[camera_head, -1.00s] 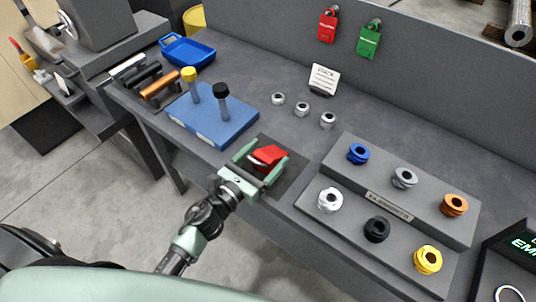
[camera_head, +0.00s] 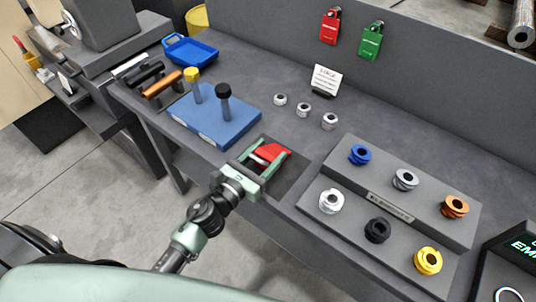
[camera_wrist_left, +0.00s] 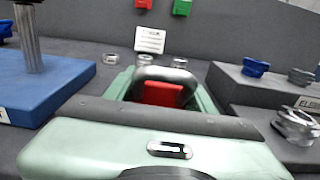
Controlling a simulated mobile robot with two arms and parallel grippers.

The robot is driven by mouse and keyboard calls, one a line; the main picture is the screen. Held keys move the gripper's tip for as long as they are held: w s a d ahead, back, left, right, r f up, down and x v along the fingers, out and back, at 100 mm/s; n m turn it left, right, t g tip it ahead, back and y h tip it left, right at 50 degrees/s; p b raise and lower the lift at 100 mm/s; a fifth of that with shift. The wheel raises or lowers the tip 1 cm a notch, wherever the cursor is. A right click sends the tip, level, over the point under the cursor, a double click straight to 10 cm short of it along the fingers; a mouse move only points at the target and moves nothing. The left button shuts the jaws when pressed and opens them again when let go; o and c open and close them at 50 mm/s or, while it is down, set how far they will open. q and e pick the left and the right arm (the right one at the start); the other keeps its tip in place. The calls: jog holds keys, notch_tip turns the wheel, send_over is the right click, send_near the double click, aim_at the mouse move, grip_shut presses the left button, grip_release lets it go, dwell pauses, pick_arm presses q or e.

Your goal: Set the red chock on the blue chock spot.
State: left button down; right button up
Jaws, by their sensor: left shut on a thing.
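The red chock (camera_head: 271,152) is a small red block between the fingers of my left gripper (camera_head: 266,157), which is shut on it. They are over a dark square mat (camera_head: 288,178) at the bench's front edge. Whether the chock touches the mat I cannot tell. I cannot make out a blue chock spot; the gripper and chock cover part of the mat. My right gripper is not in view.
A blue block (camera_head: 212,118) with two capped posts stands left of the gripper. A stepped grey rack (camera_head: 388,205) with several coloured rings stands to the right. Small metal rings (camera_head: 303,110) and a white card (camera_head: 325,78) stand behind. The bench behind the rack is clear.

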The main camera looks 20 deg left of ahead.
aim_at(268, 152)
pick_arm(q)
notch_tip(268, 152, up, 19)
jog(key=p, duration=0.7)
jog(key=s+a+f+n+y+b, duration=0.2)
jog(key=s+y, duration=0.1)
jog(key=s, duration=0.4)
jog(key=s+a+f+n+t+y+b, duration=0.1)
jog(key=s+a+f+n+y, duration=0.1)
jog(key=s, duration=0.5)
jog(key=shift+a+f+y+b, duration=0.15)
jog(key=shift+f+y+b, duration=0.25)
jog(key=shift+y, duration=0.2)
